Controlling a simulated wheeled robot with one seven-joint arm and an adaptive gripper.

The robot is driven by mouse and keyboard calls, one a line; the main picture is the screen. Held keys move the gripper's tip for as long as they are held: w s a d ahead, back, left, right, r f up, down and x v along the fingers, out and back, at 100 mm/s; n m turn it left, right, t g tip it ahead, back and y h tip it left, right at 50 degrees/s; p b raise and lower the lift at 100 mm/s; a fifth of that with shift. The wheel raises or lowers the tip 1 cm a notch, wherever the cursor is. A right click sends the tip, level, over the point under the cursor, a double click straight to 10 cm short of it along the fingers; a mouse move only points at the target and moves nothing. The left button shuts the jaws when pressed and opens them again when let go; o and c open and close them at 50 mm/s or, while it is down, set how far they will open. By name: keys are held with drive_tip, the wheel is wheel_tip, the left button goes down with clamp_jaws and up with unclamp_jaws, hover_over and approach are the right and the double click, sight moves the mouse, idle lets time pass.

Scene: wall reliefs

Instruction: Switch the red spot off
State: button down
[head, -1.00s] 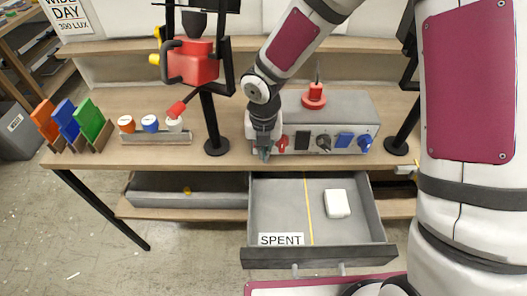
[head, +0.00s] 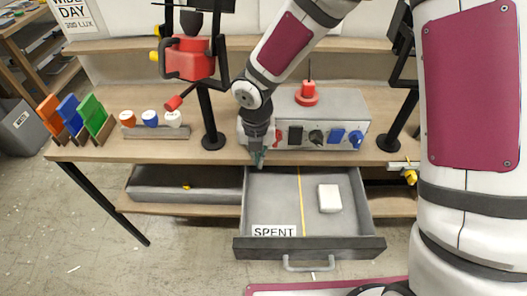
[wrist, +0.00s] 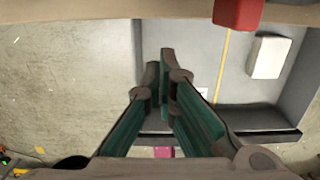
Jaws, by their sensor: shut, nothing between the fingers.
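A grey control box (head: 345,106) stands on the bench, with a row of switches and knobs on its front. A red knob (head: 279,136) sits at the left end of the row, just right of my wrist and partly crowded by it. A red lamp head (head: 190,60) hangs in a black bracket on the left; whether it is lit I cannot tell. My gripper (head: 257,160) is shut and empty, pointing down at the bench's front edge below and left of the red knob. In the wrist view the closed green fingers (wrist: 167,62) point over the drawer, and a red block-like part (wrist: 238,13) shows at the top edge.
An open grey drawer (head: 275,215) labelled SPENT holds a white block (head: 329,198), below my gripper. A red beacon (head: 307,93) tops the box. Black posts stand on both sides. Coloured plates (head: 92,116) and small cups (head: 150,119) are on the left.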

drive_tip(key=s+r, duration=0.3)
drive_tip(key=r, duration=0.6)
drive_tip(key=shift+p, duration=0.4)
drive_tip(key=shift+a, duration=0.1)
drive_tip(key=s+d+r+m+t+h, duration=0.1)
drive_tip(key=s+d+r+m, duration=0.2)
drive_tip(key=d+r+m, duration=0.5)
drive_tip(key=s+d+r+m+t+h, duration=0.1)
drive_tip(key=s+d+r+m, duration=0.1)
drive_tip(key=d+r+m, duration=0.6)
drive_tip(key=s+d+r+m+t+y, duration=0.1)
drive_tip(key=s+r+m, duration=0.1)
drive_tip(key=s+m, duration=0.3)
drive_tip(key=s+d+r+m+t+y, duration=0.1)
drive_tip(key=s+m, duration=0.5)
drive_tip(key=m, duration=0.8)
drive_tip(key=shift+d+r+m+t, duration=0.3)
drive_tip(key=shift+d+r, duration=0.45)
